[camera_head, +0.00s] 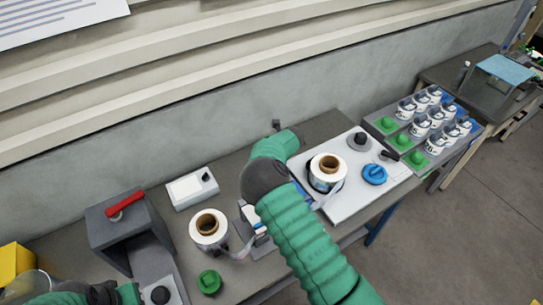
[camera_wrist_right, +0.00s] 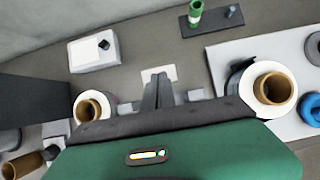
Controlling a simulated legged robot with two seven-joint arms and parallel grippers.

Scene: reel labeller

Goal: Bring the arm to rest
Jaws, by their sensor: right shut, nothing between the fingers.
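My right arm (camera_head: 300,235) reaches in from the lower right of the head view, its green sleeve crossing between two reels. In the right wrist view my right gripper (camera_wrist_right: 158,92) has its dark fingers together, with nothing between them. Those fingers lie over the bench between the left reel (camera_wrist_right: 88,107) and the right reel (camera_wrist_right: 272,88), near a small white plate (camera_wrist_right: 165,72). In the head view the fingers cannot be made out. My left arm (camera_head: 70,295) shows only at the bottom left edge, and its fingers cannot be made out.
The left reel (camera_head: 208,228) stands near a green knob (camera_head: 209,282). The right reel (camera_head: 328,170) stands on a white plate with a blue knob (camera_head: 374,174). A grey box with a red handle (camera_head: 125,205), a white box (camera_head: 192,190) and a tray of labelled jars (camera_head: 420,127) stand around.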

